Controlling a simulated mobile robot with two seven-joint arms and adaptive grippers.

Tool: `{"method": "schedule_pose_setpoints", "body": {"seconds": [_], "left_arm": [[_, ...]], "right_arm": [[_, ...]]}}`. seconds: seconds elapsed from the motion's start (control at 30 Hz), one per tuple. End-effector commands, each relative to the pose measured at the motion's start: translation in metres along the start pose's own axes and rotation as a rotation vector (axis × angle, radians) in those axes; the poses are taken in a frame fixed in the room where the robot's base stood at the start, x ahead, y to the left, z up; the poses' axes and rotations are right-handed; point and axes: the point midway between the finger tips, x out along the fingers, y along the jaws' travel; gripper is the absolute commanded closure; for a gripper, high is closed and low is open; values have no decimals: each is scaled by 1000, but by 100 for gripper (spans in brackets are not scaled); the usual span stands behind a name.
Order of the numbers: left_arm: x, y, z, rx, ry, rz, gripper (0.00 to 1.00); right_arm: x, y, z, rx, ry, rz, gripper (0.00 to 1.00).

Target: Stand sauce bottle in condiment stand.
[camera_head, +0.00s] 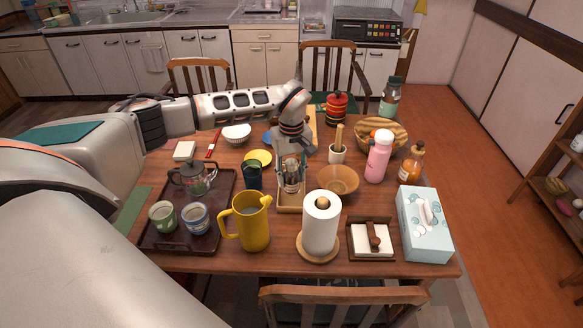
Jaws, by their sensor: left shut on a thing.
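My left gripper (291,185) points down over the middle of the table, shut on a small bottle, which I take to be the sauce bottle; the fingers hide most of it. The condiment stand (289,209) is a small light-wood holder directly below and around the gripper's tips. The bottle looks upright, at or inside the stand; I cannot tell whether its base touches the stand's floor. My right gripper is not in view.
Close around the stand are a dark cup (253,177), a yellow pitcher (250,228), a paper towel roll (321,228) and a wooden bowl (338,180). A dark tray (168,238) with a teapot lies left. A pink bottle (378,160) and an orange bottle (411,168) stand right.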

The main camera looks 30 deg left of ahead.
Motion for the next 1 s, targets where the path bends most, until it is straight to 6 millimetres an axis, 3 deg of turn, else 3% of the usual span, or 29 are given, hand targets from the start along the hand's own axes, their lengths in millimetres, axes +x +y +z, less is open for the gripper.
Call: {"method": "schedule_pose_setpoints", "body": {"seconds": [0.17,0.47,0.87,0.9,0.93,1.0], "left_arm": [[8,0,0,0,0,1,91],[42,0,0,1,-1,0,91],[46,0,0,0,0,1,91],[47,0,0,0,0,0,58],[46,0,0,0,0,0,51],[46,0,0,0,0,0,47]], "right_arm": [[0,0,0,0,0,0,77],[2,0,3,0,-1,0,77],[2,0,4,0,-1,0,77],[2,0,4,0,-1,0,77],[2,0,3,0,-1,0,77],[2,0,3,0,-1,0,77]]}}
